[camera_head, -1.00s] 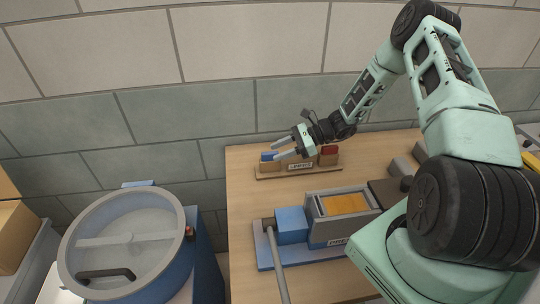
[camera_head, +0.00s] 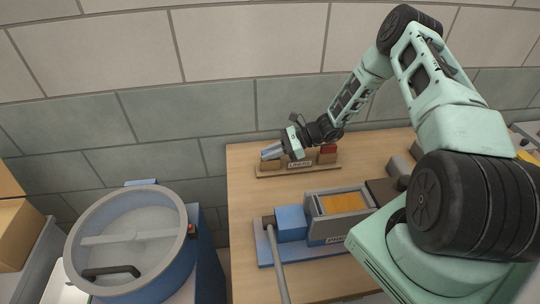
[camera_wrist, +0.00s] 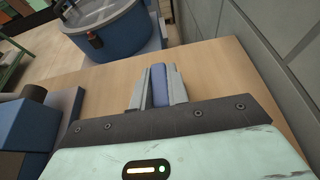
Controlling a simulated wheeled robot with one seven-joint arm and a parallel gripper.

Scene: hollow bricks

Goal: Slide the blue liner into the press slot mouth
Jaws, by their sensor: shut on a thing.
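My gripper (camera_head: 272,151) is at the left end of the liner rack (camera_head: 298,171) at the back of the table. In the wrist view its two grey fingers (camera_wrist: 157,90) are shut on the blue liner (camera_wrist: 159,86), which stands between them. In the head view the fingers mostly cover the liner. Whether the liner is still touching the rack I cannot tell. The blue and grey press (camera_head: 325,222) stands nearer on the table, with an orange piece (camera_head: 343,202) in its open top. The slot mouth cannot be made out clearly.
A red liner (camera_head: 328,149) sits at the rack's right end. A rod handle (camera_head: 277,262) sticks out from the press toward the table's front. A large blue drum with a clear lid (camera_head: 130,240) stands left of the table. A brick wall (camera_head: 220,100) is close behind the rack.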

